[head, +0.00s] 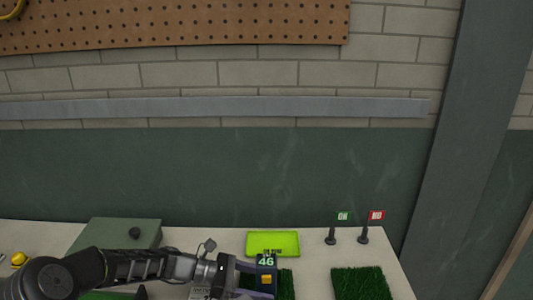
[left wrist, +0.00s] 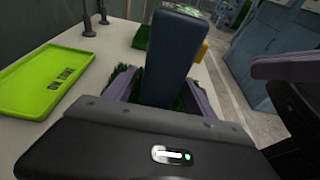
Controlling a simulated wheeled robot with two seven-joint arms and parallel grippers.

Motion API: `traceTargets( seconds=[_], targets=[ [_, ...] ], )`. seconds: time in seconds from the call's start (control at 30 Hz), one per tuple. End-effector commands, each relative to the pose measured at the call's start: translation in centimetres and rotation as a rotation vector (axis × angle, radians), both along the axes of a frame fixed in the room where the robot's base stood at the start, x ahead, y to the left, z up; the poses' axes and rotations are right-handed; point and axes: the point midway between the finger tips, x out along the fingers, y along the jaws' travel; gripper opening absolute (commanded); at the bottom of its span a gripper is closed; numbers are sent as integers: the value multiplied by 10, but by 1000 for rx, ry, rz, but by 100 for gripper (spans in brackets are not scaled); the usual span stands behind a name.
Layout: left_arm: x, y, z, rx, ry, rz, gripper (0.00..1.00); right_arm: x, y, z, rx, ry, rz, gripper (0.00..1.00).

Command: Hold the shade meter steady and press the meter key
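In the left wrist view the left gripper (left wrist: 162,80) looks open, with green showing between the left finger and the meter.
A lime tray (head: 272,243) lies behind the meter. Green flag (head: 343,216) and red flag (head: 376,215) stand to the right, behind a turf patch (head: 362,284). A green case (head: 112,236) sits at the left. The table between tray and flags is clear.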

Motion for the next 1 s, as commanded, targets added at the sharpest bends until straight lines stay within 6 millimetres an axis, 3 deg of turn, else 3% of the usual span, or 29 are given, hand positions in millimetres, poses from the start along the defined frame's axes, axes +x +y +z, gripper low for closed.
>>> traceTargets(
  seconds=[0.47, 1.0],
  targets=[
    [1, 10, 3, 1, -1, 2, 69, 0, 0, 0, 0, 0, 0, 0],
    [1, 102, 31, 1, -1, 2, 69, 0, 0, 0, 0, 0, 0, 0]
  ],
)
